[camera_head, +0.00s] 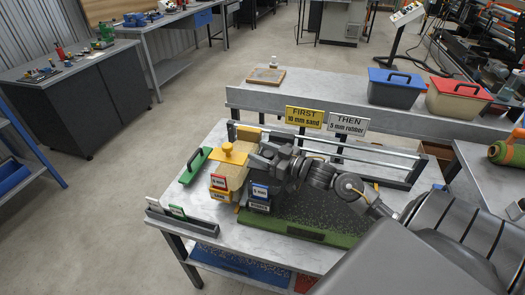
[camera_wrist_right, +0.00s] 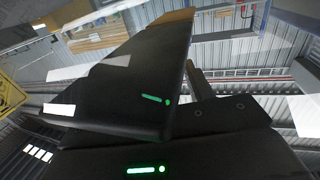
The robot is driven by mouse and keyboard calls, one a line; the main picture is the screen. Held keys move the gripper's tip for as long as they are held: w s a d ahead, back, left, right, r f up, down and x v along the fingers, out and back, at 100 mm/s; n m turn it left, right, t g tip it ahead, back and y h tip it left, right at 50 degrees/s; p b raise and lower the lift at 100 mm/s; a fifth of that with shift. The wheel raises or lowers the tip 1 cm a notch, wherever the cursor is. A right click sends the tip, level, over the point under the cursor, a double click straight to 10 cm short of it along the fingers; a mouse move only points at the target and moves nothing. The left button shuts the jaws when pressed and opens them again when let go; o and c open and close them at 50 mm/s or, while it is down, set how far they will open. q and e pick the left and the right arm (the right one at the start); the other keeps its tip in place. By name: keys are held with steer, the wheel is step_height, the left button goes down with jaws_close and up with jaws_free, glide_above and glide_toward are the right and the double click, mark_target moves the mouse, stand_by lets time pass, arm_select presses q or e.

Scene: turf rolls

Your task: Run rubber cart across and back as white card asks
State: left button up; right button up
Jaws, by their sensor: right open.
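The white card (camera_head: 347,124) reads "THEN 5 mm rubber" and stands behind the work table, right of a yellow card (camera_head: 305,117) reading "FIRST 10 mm sand". The rubber cart (camera_head: 259,205), dark with a blue tag, sits at the left end of the green turf (camera_head: 335,229), which is covered with dark speckles. The sand cart (camera_head: 218,194), yellow with a red tag, sits just left of it. My right gripper (camera_head: 263,163) is open above the rubber cart; contact cannot be told. Its dark fingers fill the right wrist view (camera_wrist_right: 160,125). My left gripper is out of view.
A green-handled tool (camera_head: 194,166) lies at the table's left, and a grey tag tray (camera_head: 182,217) is at its front left. Rails (camera_head: 375,151) run along the back. The bench behind holds a blue-lidded bin (camera_head: 394,88) and a red-lidded bin (camera_head: 457,98).

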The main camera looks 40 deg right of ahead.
jaws_close()
stand_by(0.3)
steer(key=shift+s, duration=0.15)
